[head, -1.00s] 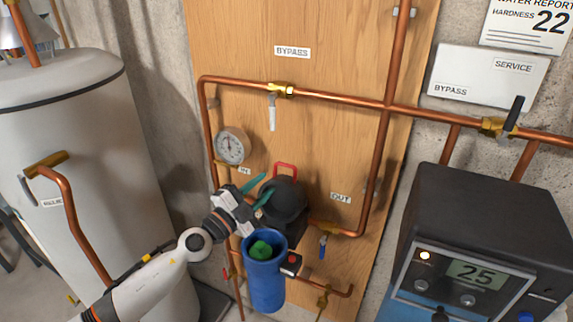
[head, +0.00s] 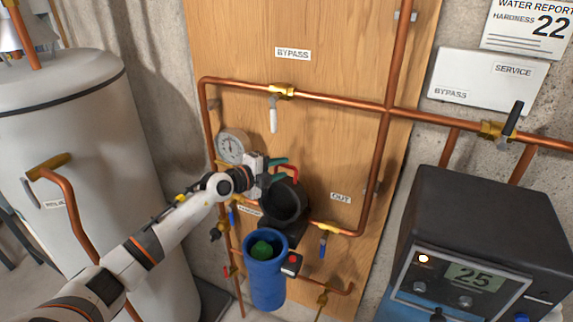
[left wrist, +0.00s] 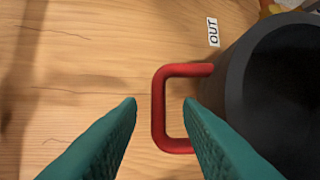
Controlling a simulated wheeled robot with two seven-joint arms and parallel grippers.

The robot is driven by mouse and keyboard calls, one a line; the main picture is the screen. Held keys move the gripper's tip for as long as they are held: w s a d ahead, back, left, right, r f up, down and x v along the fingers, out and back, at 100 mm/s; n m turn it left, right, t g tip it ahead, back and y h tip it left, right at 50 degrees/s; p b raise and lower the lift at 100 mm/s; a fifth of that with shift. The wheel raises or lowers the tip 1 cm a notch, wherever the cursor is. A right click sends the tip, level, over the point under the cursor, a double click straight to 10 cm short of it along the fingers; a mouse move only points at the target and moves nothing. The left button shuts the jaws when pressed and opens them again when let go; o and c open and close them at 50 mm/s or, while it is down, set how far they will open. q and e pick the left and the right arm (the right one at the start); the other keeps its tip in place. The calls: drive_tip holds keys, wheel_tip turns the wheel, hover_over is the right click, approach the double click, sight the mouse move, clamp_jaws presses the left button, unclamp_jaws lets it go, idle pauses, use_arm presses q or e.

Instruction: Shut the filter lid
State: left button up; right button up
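The black filter lid (head: 284,207) stands swung open above and behind the blue filter housing (head: 265,285), its hollow side facing out. A green cartridge (head: 262,249) shows inside the housing's open top. The lid's red handle (head: 292,168) is at its top edge; the handle also shows in the left wrist view (left wrist: 159,108), with the lid (left wrist: 285,90) to its right. My left gripper (head: 279,171) is at the handle. Its teal fingers (left wrist: 160,103) are open, one on each side of the handle's bar, with gaps visible. My right gripper is out of view.
Copper pipes (head: 330,99) with valves run across the wooden panel (head: 330,30) around the filter. A pressure gauge (head: 232,146) is close to my left wrist. A grey tank (head: 75,130) stands left, and a dark control unit (head: 490,220) right.

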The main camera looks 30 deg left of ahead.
sight(285, 167)
use_arm(q)
drive_tip(key=shift+x, duration=1.5)
clamp_jaws()
